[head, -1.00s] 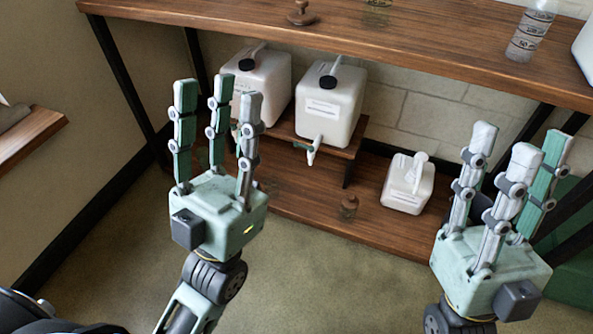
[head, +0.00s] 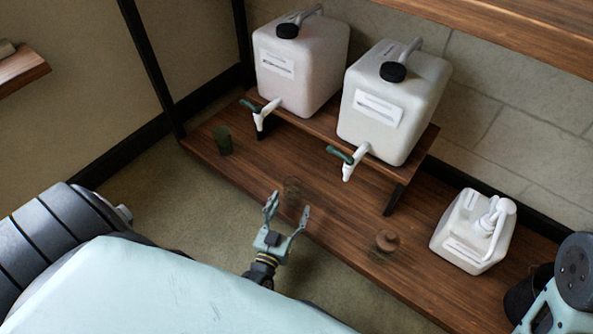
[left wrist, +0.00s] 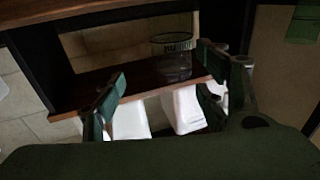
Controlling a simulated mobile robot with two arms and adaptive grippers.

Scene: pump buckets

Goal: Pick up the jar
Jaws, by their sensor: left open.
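A small, see-through dark jar (head: 291,188) stands near the front edge of the lower wooden shelf in the head view. It is faint against the wood. My left gripper (head: 288,206) is open and empty just in front of it, with its fingers pointing towards the shelf; I cannot tell whether they touch the jar. In the left wrist view, the open fingers (left wrist: 165,92) stand wide apart. My right gripper's fingers are out of view.
Two white jugs with taps (head: 300,65) (head: 390,105) stand on a low riser (head: 398,185). The upper shelf (head: 500,30) overhangs at top right.

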